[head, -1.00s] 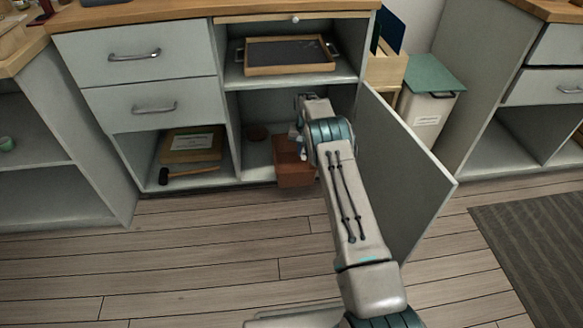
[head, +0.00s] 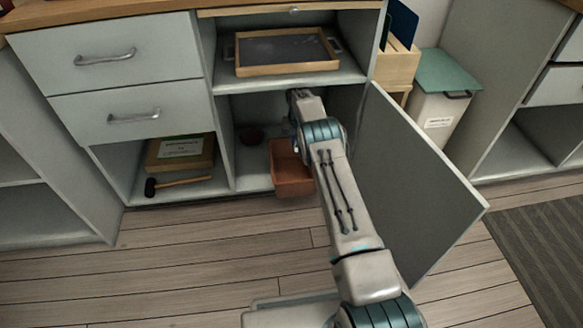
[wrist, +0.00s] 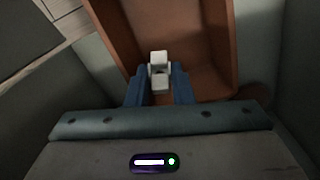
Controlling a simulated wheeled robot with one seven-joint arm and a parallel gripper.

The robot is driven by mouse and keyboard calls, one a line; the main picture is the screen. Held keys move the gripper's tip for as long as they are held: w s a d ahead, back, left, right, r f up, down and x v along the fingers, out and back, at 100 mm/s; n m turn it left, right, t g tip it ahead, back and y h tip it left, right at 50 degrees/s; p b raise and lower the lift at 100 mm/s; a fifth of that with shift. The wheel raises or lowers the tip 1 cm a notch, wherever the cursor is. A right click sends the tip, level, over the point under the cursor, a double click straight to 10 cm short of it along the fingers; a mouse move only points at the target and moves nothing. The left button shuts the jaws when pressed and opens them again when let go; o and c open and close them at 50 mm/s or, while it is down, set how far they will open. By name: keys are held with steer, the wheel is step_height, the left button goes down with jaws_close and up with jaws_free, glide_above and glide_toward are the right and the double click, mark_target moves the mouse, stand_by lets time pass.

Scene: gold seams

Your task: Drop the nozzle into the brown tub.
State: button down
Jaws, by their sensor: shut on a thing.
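The brown tub (head: 292,180) stands on the floor of the open lower cabinet compartment, at its front edge. In the wrist view its wall (wrist: 118,52) and inside are seen from above. My gripper (wrist: 158,72) has blue fingers shut on a small white piece, the nozzle (wrist: 160,82), which shows over the tub's opening. How high it is above the tub floor I cannot tell. In the head view my own arm hides the fingers and the nozzle.
The open cabinet door (head: 420,185) stands right of my arm. A shelf with a wooden tray (head: 285,68) is above the compartment. A hammer (head: 178,184) lies in the left compartment.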

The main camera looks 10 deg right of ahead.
step_height(320, 180, down, 6)
steer(key=b, duration=0.2)
steer(key=shift+b, duration=0.3)
steer(key=c, duration=1.2)
jaws_free()
steer(key=shift+r, duration=0.15)
